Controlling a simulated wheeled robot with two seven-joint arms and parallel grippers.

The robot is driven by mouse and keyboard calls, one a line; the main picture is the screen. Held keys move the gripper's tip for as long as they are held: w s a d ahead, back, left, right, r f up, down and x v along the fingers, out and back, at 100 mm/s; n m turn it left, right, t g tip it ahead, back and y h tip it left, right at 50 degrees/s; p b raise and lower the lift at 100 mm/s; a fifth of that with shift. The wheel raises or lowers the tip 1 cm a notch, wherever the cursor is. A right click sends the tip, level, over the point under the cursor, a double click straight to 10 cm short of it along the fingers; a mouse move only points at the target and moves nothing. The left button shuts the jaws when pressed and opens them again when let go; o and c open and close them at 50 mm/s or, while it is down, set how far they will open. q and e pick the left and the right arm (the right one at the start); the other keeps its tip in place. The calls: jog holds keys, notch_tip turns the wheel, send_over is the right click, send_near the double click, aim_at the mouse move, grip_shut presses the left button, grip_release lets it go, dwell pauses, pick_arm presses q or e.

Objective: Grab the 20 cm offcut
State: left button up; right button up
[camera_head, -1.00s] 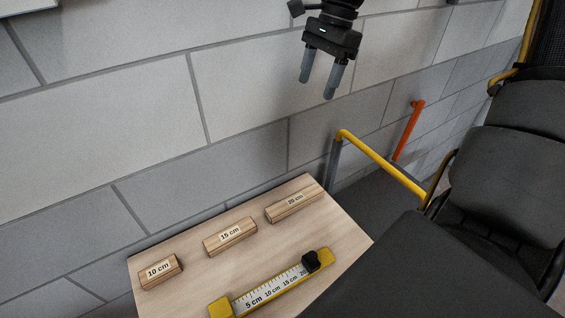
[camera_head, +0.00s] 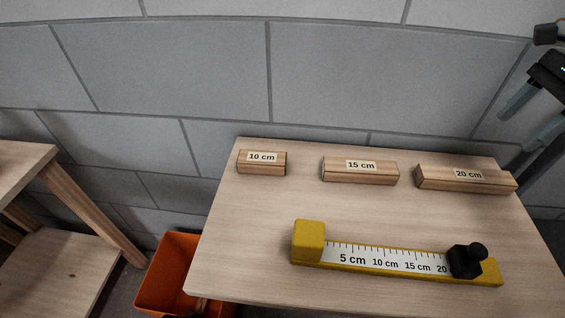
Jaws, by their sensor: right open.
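The 20 cm offcut (camera_head: 465,180) is a wooden block with a white label, lying at the back right of the wooden table (camera_head: 250,230). The 15 cm offcut (camera_head: 360,171) lies to its left, and the 10 cm offcut (camera_head: 262,162) further left. My right gripper (camera_head: 530,120) is at the right edge of the head view, above and to the right of the 20 cm offcut. Its two grey fingers are apart with nothing between them. My left gripper is out of view.
A yellow measuring gauge (camera_head: 335,255) with a black knobbed slider (camera_head: 467,260) lies at the front of the table. An orange bin (camera_head: 170,280) stands on the floor left of the table. Another wooden table (camera_head: 25,160) is at far left. A grey block wall (camera_head: 330,75) is behind.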

jog(key=shift+f, duration=1)
jog(key=b, duration=0.2)
send_over(469, 174)
jog(key=d, duration=0.2)
jog(key=x, duration=0.3)
jog(key=d+x, duration=0.1)
jog(key=x, duration=0.1)
jog(key=shift+s+f, duration=0.15)
jog(key=x, duration=0.4)
jog(key=shift+s+f, duration=0.1)
jog(key=shift+f, duration=0.2)
jog(key=shift+a+f, duration=0.1)
jog(key=shift+f, duration=0.25)
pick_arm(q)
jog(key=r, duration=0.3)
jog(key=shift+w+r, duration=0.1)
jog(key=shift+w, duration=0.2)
pick_arm(e)
jog(key=c, duration=1.1)
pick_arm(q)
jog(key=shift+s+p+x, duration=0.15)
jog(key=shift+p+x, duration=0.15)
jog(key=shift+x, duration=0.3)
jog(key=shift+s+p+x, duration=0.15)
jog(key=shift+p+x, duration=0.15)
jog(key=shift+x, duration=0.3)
pick_arm(e)
jog(key=shift+r, duration=5.05)
jog(key=shift+c, duration=0.2)
